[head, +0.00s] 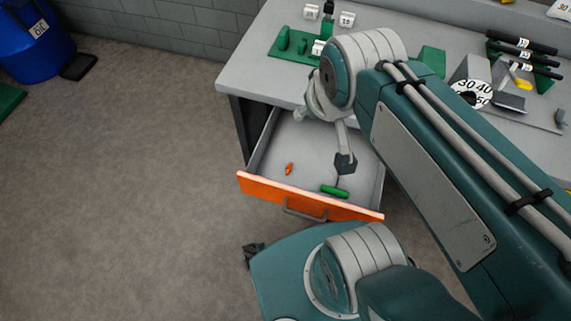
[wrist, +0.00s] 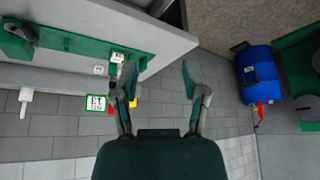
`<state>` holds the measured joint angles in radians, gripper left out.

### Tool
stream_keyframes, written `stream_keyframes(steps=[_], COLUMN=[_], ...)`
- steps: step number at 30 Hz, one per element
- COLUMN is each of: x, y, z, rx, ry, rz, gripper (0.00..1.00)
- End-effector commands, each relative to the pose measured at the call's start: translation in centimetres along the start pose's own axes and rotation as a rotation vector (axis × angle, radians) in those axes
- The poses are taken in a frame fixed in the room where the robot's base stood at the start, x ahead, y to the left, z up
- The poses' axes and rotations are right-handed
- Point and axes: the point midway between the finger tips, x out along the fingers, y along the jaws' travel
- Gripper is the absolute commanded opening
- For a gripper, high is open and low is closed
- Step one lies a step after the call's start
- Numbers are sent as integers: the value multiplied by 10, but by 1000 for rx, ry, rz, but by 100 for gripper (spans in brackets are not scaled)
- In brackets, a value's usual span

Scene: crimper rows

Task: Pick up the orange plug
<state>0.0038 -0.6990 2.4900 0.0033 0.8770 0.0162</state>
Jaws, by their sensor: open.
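The orange plug (head: 289,168) is a small piece lying in the open drawer, left of the middle of its floor. The drawer (head: 265,188) has a grey inside and an orange front with a grey handle. My gripper (wrist: 158,80) is open, with nothing between its two fingers in the wrist view. In the head view my arm's end hangs over the drawer, to the right of the plug and apart from it. The plug does not show in the wrist view.
A blue barrel (head: 38,45) stands far left.

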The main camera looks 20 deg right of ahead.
Motion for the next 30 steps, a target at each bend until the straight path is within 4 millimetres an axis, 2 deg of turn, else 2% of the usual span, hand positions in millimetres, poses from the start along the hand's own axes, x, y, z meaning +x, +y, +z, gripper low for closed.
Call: stream_keyframes(steps=[11, 17, 23, 30], x=[26, 49, 92, 158], y=[1, 0, 0, 3], z=[-14, -24, -36, -40], rx=[56, 100, 176, 284], ry=[-48, -84, -146, -230], rz=[3, 9, 19, 40], gripper=[57, 57, 57, 57])
